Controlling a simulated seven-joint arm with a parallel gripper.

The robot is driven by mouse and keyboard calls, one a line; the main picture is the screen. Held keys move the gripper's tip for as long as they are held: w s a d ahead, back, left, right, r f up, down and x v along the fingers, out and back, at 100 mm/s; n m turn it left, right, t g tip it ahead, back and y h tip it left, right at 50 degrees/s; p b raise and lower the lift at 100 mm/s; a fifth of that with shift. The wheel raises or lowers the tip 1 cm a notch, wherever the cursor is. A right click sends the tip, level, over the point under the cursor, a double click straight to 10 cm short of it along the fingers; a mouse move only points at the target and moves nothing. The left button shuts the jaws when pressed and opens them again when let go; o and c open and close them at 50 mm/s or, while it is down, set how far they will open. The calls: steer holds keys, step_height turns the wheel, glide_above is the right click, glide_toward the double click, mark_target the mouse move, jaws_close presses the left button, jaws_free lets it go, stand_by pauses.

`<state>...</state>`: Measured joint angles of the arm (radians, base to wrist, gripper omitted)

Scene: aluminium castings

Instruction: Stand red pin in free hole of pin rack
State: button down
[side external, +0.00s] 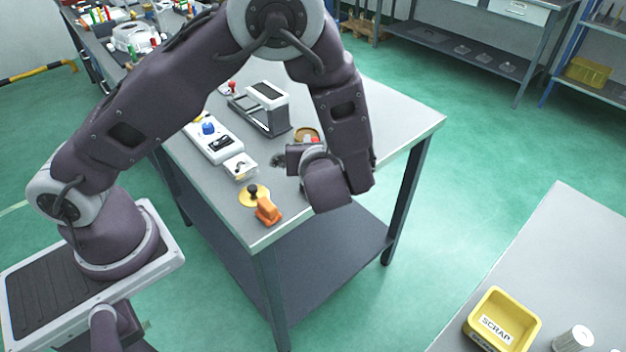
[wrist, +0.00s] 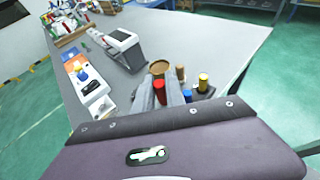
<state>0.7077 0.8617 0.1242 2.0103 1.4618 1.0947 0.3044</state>
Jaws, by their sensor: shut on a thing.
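The red pin (wrist: 160,90) is between the grey fingers of my gripper (wrist: 161,94) in the wrist view, with its red top showing. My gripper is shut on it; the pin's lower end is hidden. The dark pin rack (wrist: 208,94) is just right of the fingers, partly hidden by my wrist. A yellow pin (wrist: 203,82), a blue pin (wrist: 188,95) and a brown pin (wrist: 180,73) stand at the rack. I cannot make out the free hole. In the side view, my wrist covers most of this area.
A round brown dish (wrist: 159,67) is just beyond the fingers. A grey-white machine (side external: 262,108), a white box with a blue knob (side external: 208,135), a yellow disc with a black knob (side external: 254,194) and an orange part (side external: 268,211) stand on the bench. The bench's far right is clear.

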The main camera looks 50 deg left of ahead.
step_height(320, 180, down, 8)
steer(key=shift+r, duration=0.2)
steer(key=shift+f, duration=0.15)
steer(key=c, duration=1.4)
jaws_free()
